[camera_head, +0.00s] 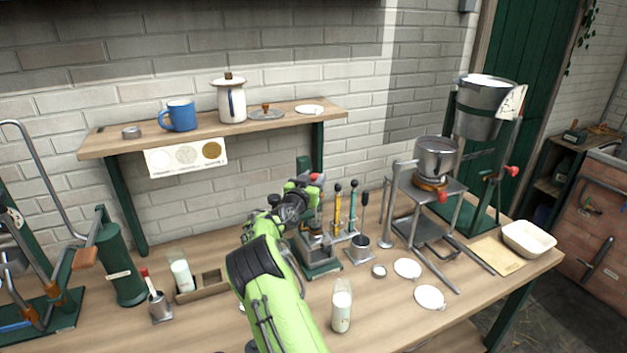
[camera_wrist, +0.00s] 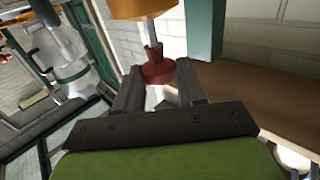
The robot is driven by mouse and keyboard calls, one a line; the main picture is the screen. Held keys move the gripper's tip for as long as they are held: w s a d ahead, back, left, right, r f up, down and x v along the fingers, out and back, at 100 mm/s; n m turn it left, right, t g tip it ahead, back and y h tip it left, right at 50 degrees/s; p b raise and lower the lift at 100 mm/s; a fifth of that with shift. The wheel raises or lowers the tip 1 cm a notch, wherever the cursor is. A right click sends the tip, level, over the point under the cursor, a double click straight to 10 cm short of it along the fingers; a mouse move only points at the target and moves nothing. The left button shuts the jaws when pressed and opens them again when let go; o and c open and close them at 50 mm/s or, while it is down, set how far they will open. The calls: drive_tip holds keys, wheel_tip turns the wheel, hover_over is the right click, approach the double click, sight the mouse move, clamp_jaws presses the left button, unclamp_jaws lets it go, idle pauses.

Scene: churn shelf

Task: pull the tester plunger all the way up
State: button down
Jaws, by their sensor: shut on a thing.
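The tester (camera_head: 320,268) stands on the bench behind my green arm, with a dark green base and a grey metal body. Its plunger ends in a red knob (camera_head: 317,177), which shows at the end of my arm. In the wrist view the red knob (camera_wrist: 158,72) sits between the fingers of my gripper (camera_wrist: 158,85), on a thin metal rod leading to an orange-yellow part (camera_wrist: 145,8). My gripper is shut on the knob. In the head view my arm and wrist hide part of the tester and most of the fingers.
A rack of upright tools (camera_head: 345,225) stands just right of the tester. A milk bottle (camera_head: 341,308) stands in front, with white discs (camera_head: 430,297) to its right. A wall shelf (camera_head: 210,128) with a blue mug (camera_head: 179,115) hangs behind. A metal stand (camera_head: 425,190) is farther right.

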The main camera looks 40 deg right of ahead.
sight(313, 178)
wheel_tip(313, 178, up, 7)
drive_tip(key=shift+r, duration=0.2)
drive_tip(key=c, duration=0.8)
unclamp_jaws()
drive_tip(key=shift+o, duration=0.5)
drive_tip(key=shift+f, duration=0.15)
drive_tip(key=shift+a, duration=0.1)
drive_tip(key=b+v, duration=0.3)
drive_tip(key=v, duration=1.2)
drive_tip(key=shift+s+a+b, duration=0.15)
drive_tip(key=shift+a+b, duration=0.15)
